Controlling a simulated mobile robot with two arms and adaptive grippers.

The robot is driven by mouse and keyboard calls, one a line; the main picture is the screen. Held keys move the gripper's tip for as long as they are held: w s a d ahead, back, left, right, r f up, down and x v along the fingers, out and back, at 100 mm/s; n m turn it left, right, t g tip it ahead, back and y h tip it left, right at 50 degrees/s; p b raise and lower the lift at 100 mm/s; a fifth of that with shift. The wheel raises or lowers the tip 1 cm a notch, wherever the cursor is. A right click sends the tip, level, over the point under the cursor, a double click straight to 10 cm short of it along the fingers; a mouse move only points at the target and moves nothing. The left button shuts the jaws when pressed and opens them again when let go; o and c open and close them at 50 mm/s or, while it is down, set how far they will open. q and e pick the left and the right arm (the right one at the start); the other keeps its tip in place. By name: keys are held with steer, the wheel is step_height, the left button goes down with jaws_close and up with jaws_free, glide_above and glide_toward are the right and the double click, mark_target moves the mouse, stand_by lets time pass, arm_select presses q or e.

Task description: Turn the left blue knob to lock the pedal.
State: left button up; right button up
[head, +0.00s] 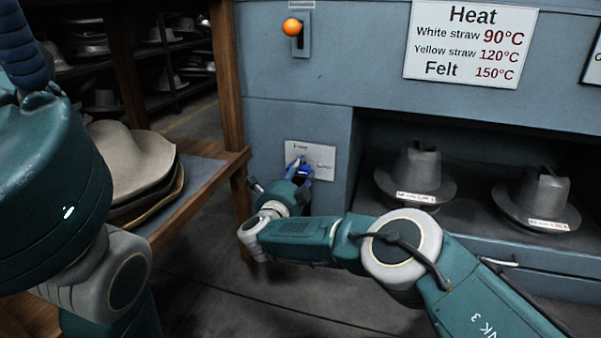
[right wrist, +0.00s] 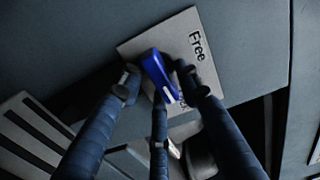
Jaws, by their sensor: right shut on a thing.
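The left blue knob (head: 305,170) sits on a white label plate (head: 322,160) on the front of the blue-grey press. In the right wrist view the knob (right wrist: 158,75) lies between the fingers of my right gripper (right wrist: 155,85), which is shut on it. The word "Free" shows on the plate in that view, and other lettering is partly covered by the knob and fingers. In the head view my right gripper (head: 299,178) reaches the plate and partly hides the knob.
An orange-knobbed lever (head: 292,27) is above the plate. A heat sign (head: 470,42) hangs at the upper right. Two metal hat forms (head: 417,168) stand in the press opening to the right. Straw hats (head: 128,158) are stacked on a wooden table at the left.

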steer(key=shift+f+m, duration=0.15)
steer(key=shift+m, duration=0.15)
steer(key=o, duration=0.9)
steer(key=v, duration=1.2)
steer(key=shift+s, duration=0.1)
